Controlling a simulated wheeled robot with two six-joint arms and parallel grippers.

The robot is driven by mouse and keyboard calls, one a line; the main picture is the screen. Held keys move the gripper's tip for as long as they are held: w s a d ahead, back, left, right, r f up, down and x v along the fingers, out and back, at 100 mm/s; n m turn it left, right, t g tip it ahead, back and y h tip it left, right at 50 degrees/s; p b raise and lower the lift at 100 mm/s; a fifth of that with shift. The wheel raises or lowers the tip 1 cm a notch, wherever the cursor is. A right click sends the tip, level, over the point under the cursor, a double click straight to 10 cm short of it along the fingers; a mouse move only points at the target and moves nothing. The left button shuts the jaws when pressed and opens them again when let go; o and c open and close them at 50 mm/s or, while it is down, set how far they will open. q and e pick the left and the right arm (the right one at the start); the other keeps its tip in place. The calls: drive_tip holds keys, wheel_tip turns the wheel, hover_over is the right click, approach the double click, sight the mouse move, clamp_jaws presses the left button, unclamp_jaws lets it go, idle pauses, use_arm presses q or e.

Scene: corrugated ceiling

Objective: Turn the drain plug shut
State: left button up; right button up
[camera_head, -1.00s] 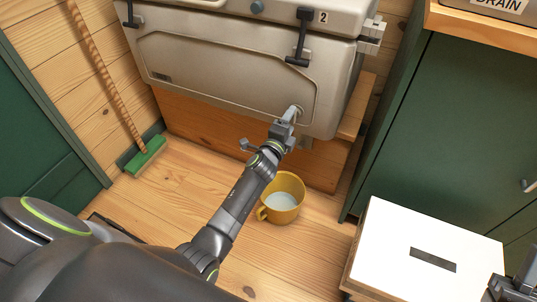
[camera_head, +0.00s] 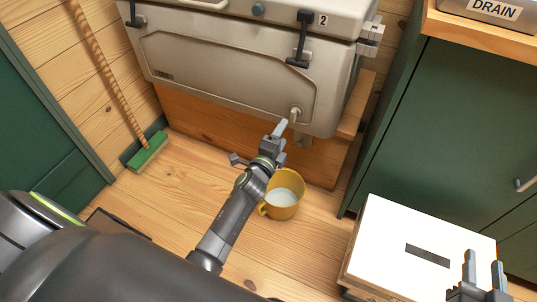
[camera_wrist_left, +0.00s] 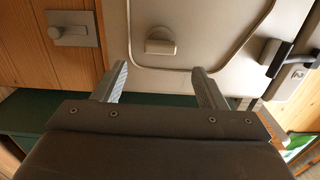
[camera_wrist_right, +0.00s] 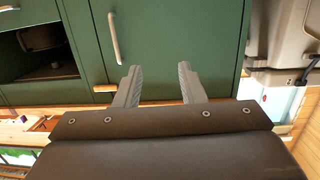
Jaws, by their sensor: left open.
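The drain plug (camera_head: 294,114) is a small pale knob low on the right of the beige cooler's (camera_head: 215,75) front. In the left wrist view the plug (camera_wrist_left: 160,46) shows a flat grip lying across the picture, just beyond my fingertips. My left gripper (camera_head: 278,128) is open and empty, just below and left of the plug, apart from it. Its spread fingers (camera_wrist_left: 160,68) also show in the left wrist view. My right gripper (camera_head: 483,263) is open and empty at the lower right, over the white-topped box; it also shows in the right wrist view (camera_wrist_right: 159,69).
A yellow mug (camera_head: 291,209) holding pale liquid stands on the floor below the plug, close beside my left forearm. A white-topped box (camera_head: 388,232) and a green cabinet (camera_head: 450,120) stand on the right. A green broom (camera_head: 147,153) leans at the left.

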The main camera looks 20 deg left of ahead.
use_arm(q)
drive_tip(key=s+p, duration=0.2)
drive_tip(key=s, duration=0.6)
drive_tip(key=shift+s, duration=0.15)
use_arm(e)
drive_tip(key=s+a+f+g+y, duration=0.2)
drive_tip(key=s+f+g, duration=0.7)
drive_tip(key=f, duration=0.2)
drive_tip(key=shift+a+f, duration=0.3)
drive_tip(key=shift+f, duration=0.05)
use_arm(q)
drive_tip(key=shift+a, duration=0.15)
use_arm(e)
drive_tip(key=shift+s, duration=0.1)
